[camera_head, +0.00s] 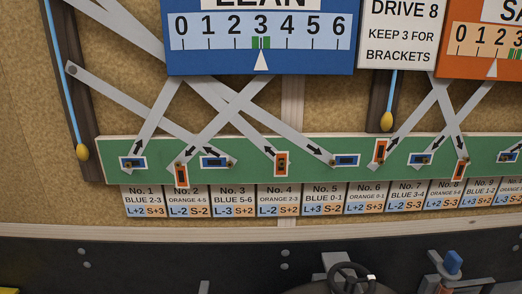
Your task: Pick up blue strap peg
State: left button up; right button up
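A blue peg-like piece (453,262) stands slightly tilted on a grey metal bracket (452,280) at the lower right. It is the only loose-looking blue peg I see; I cannot tell for sure that it is the strap peg. The green board (300,150) carries several blue-framed slots, such as one at No. 1 (133,163), and orange-framed slots, such as one at No. 4 (282,164). Grey straps (190,105) with black arrows run down to these slots. Neither of my grippers is in view.
A blue LEAN scale sign (262,60) and an orange sign (480,60) hang above the board. Numbered labels (234,201) line its lower edge. A dark handwheel (352,280) stands at the bottom centre. A dark panel (130,262) runs below.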

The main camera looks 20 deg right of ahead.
aim_at(449, 269)
jog(key=k+l, duration=0.1)
jog(key=l, duration=0.9)
jog(key=k+l, duration=0.15)
jog(key=l, duration=0.4)
